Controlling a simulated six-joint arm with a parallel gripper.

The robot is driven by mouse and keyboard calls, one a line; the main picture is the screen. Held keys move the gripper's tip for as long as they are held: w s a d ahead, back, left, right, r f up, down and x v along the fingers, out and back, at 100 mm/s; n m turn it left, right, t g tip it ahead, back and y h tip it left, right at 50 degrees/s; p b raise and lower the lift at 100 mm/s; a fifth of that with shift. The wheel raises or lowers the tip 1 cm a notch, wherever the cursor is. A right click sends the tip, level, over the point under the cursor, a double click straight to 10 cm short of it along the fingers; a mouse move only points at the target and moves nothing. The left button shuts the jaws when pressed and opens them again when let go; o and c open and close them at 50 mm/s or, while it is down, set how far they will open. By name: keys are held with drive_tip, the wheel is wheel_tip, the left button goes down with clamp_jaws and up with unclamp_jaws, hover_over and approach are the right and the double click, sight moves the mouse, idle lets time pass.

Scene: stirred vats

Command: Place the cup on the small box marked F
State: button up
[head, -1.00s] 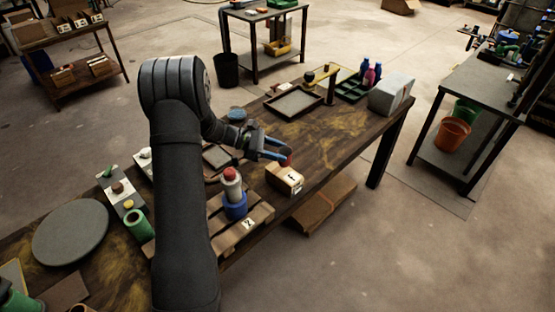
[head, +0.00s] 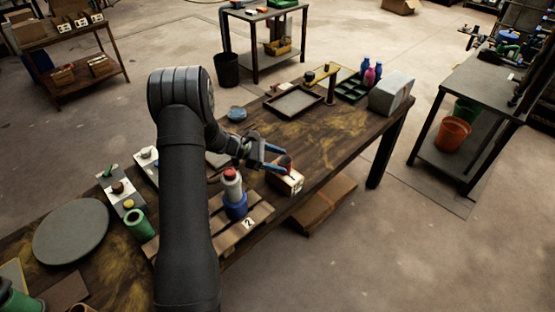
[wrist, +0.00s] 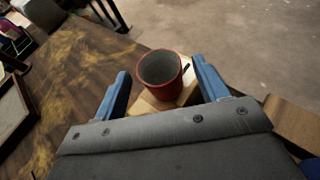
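The red cup (wrist: 160,72) is upright and looks empty in the wrist view. It appears to stand on top of the small light-brown box (wrist: 185,97). In the head view the cup (head: 286,161) shows as a small dark red shape above the box (head: 283,184), whose white label is partly visible. My gripper (head: 275,159) is at the box. In the wrist view its two blue fingers (wrist: 162,88) stand apart on either side of the cup, with a visible gap on both sides. The cup's base is partly hidden.
A slatted pallet (head: 258,219) marked 2 holds a blue and white bottle with a red cap (head: 234,195), left of the box. The table's edge (head: 330,190) is close to the box.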

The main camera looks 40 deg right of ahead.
sight(278, 160)
drive_tip(key=shift+r, duration=0.1)
drive_tip(key=shift+w+a+r, duration=0.15)
drive_tip(key=shift+r, duration=0.05)
drive_tip(key=v, duration=1.1)
drive_tip(key=shift+w+a, duration=0.2)
drive_tip(key=x, duration=1.2)
drive_tip(key=shift+s+d+f, duration=0.15)
drive_tip(key=shift+s, duration=0.1)
wheel_tip(278, 160, up, 3)
drive_tip(key=shift+w+f, duration=0.15)
drive_tip(key=shift+r, duration=0.65)
